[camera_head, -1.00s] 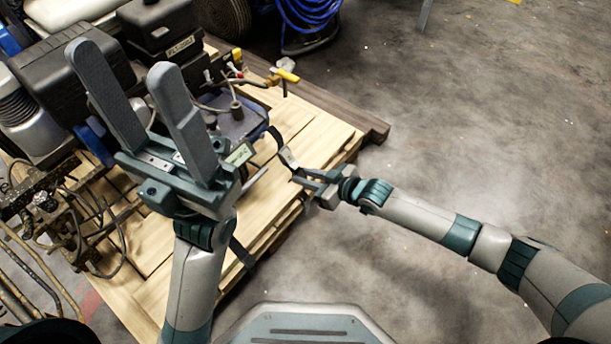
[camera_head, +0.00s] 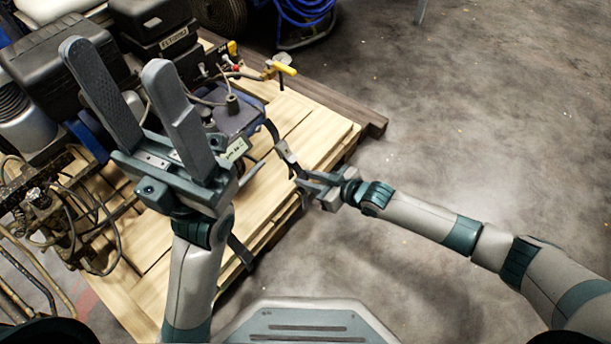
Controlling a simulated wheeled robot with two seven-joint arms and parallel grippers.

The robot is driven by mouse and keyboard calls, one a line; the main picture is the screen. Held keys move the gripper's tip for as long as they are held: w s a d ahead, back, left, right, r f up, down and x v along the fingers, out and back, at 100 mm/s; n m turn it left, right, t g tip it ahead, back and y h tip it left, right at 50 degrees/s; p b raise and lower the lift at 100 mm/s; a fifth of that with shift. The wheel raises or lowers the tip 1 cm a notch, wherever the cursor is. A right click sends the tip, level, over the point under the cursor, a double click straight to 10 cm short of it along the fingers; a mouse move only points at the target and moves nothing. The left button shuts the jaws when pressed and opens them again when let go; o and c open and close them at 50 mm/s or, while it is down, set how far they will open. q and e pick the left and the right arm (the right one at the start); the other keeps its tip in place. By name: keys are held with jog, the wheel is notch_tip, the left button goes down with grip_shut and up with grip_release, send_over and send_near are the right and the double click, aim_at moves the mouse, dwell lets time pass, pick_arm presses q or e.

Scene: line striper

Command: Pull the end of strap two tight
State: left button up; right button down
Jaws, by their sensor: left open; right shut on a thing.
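A dark strap (camera_head: 272,131) runs down from the machine to a metal buckle (camera_head: 286,153) over the pallet's right side. My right gripper (camera_head: 302,182) is shut at the lower end of this strap, just below the buckle; the pinched part is mostly hidden by the fingers. Another dark strap piece (camera_head: 242,252) hangs over the pallet's front edge beside my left forearm. My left gripper (camera_head: 128,100) is open and empty, fingers pointing up, in front of the machine. I cannot tell which strap is strap two.
The line striper (camera_head: 60,75), with its engine, hoses and a yellow-handled valve (camera_head: 284,68), stands on a wooden pallet (camera_head: 318,120). A blue hose coil (camera_head: 303,12) lies behind. The concrete floor to the right is clear.

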jog(key=shift+s+d+f+b, duration=0.2)
jog(key=shift+d+f+b, duration=0.1)
jog(key=shift+f, duration=0.4)
jog(key=shift+s+d+f+b, duration=0.25)
jog(key=shift+d+f+b, duration=0.1)
jog(key=shift+f, duration=0.4)
jog(key=shift+s+d+f+b, duration=0.2)
jog(key=shift+d+f+b, duration=0.1)
jog(key=shift+f, duration=0.4)
jog(key=c, duration=1.5)
grip_release()
jog(key=shift+o, duration=0.2)
jog(key=shift+r, duration=0.1)
jog(key=o, duration=0.3)
jog(key=shift+a+r, duration=0.1)
jog(key=shift+r, duration=0.1)
jog(key=p+v, duration=0.5)
jog(key=v, duration=0.1)
jog(key=shift+s+d+r, duration=0.15)
jog(key=shift+s+d, duration=0.05)
jog(key=shift+d, duration=0.1)
